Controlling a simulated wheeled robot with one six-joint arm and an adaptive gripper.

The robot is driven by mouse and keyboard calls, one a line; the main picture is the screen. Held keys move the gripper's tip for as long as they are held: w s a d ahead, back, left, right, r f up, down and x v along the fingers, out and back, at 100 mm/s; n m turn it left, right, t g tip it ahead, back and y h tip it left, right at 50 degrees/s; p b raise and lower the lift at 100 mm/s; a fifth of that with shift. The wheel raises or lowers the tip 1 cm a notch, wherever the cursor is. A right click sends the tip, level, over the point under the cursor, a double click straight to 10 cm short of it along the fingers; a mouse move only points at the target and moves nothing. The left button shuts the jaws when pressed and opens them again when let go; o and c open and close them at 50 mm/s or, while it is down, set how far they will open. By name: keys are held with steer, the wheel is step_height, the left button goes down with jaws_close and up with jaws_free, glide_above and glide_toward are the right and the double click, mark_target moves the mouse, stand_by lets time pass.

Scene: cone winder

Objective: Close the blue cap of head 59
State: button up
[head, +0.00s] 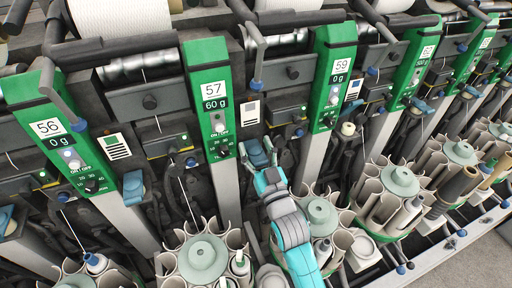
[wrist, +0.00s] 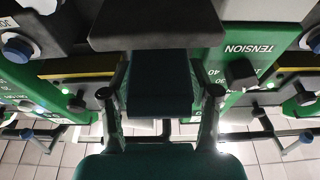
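The head 59 panel (head: 335,72) is green, with a white "59" label and a "0 g" display, right of centre in the head view. My gripper (head: 260,147) is at a blue cap (head: 257,155) between the 57 and 59 panels. In the wrist view the dark blue cap (wrist: 162,85) lies between the two fingers of my gripper (wrist: 160,92). The fingers are spread, one on each side of it; I cannot tell if they touch it. Another blue cap (head: 350,108) sits right of the 59 panel.
The 57 panel (head: 210,95) is left of my gripper, and the 56 panel (head: 60,140) is further left. Round grey bobbin magazines (head: 204,258) stand in a row in front. A dark block (wrist: 155,22) is close to the cap in the wrist view. Grey floor (head: 480,265) is free at lower right.

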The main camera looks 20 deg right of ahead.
steer(key=v, duration=0.7)
steer(key=shift+s, duration=0.25)
steer(key=shift+f, duration=0.1)
stand_by(0.5)
